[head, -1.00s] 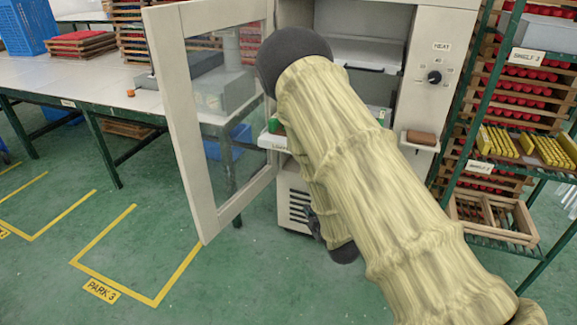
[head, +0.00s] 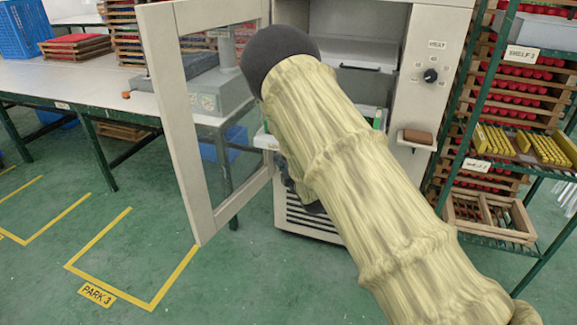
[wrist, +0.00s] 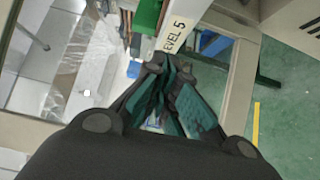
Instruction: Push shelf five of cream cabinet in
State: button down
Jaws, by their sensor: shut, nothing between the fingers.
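The cream cabinet (head: 436,40) stands at centre right with its glazed door (head: 187,120) swung open to the left. Shelf five (wrist: 184,26) shows its white front edge, lettered "LEVEL 5", at the top of the wrist view; a green thing lies on it. In the head view my sleeved arm covers most of the shelf, and only its left end (head: 265,140) shows. My gripper (wrist: 167,72) is shut and empty, its fingertips at the label's lower end. I cannot tell whether they touch the edge. The arm mostly hides it in the head view.
The open door stands just left of my arm. A green rack (head: 463,150) with trays stands close to the cabinet's right side. A long table (head: 110,85) is at the left. The floor by the yellow "PARK 3" marking (head: 97,294) is clear.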

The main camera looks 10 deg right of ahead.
jog(key=shift+w+d+p, duration=0.15)
jog(key=shift+w+d, duration=0.2)
jog(key=shift+w, duration=0.35)
jog(key=shift+w+d+p, duration=0.1)
jog(key=shift+w+d, duration=0.2)
jog(key=shift+w, duration=0.4)
jog(key=shift+w+d+p, duration=0.15)
jog(key=shift+w+d, duration=0.2)
jog(key=shift+w, duration=0.35)
jog(key=shift+w+d, duration=0.1)
